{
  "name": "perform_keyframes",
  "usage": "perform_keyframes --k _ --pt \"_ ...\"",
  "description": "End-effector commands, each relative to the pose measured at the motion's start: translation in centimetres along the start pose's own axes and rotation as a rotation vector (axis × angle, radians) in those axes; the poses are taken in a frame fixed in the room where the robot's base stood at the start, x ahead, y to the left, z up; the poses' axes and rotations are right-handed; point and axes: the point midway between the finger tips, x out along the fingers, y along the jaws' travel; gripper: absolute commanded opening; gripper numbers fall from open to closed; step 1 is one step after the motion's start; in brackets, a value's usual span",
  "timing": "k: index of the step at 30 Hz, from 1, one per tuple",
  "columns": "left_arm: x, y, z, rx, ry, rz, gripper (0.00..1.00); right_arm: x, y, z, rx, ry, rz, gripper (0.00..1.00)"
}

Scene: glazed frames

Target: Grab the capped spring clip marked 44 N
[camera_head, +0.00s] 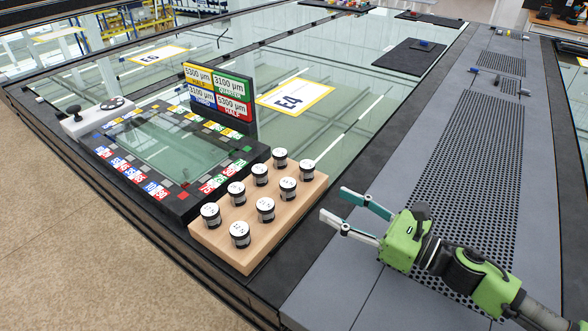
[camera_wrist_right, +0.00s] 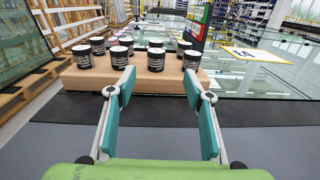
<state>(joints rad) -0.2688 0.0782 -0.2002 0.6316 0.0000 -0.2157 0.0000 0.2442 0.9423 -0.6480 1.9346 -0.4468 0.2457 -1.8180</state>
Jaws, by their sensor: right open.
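Several capped spring clips, black cylinders with white caps, stand upright in two rows on a pale wooden block (camera_head: 283,226). One is the front clip (camera_head: 240,235) and another is the right end clip (camera_head: 308,171). The cap marks are too small to read, so I cannot tell which is 44 N. In the wrist view a clip (camera_wrist_right: 156,60) shows beyond the gap between my fingertips, on the block (camera_wrist_right: 158,80). My right gripper (camera_head: 334,202) is open and empty, just right of the block with its fingers toward it. My left gripper is not in view.
Left of the block is a black frame (camera_head: 185,205) with coloured labels, and behind it a sign (camera_head: 219,93) with thickness values. A white device (camera_head: 97,118) stands at the far left. The grey perforated strip (camera_head: 465,150) at right is mostly clear.

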Motion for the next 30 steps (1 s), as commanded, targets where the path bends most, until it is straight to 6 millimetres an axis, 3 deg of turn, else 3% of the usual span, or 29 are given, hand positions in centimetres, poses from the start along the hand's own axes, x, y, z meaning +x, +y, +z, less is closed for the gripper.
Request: perform_keyframes --k 4,9,15,23,30 --pt "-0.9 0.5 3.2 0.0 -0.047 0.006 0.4 1.2 0.0 0.3 0.001 -0.004 0.0 0.47" --pt "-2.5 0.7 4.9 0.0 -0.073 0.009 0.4 4.5 -0.1 0.6 0.001 -0.005 0.0 0.47" --pt "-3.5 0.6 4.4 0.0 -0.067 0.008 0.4 7.7 0.0 0.3 0.0 -0.003 0.0 0.47" --pt "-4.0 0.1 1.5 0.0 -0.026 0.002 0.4 9.4 0.1 0.1 0.002 -0.002 0.0 0.47" --pt "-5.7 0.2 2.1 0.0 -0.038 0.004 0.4 12.6 0.3 -0.2 0.001 -0.001 -0.001 0.47"
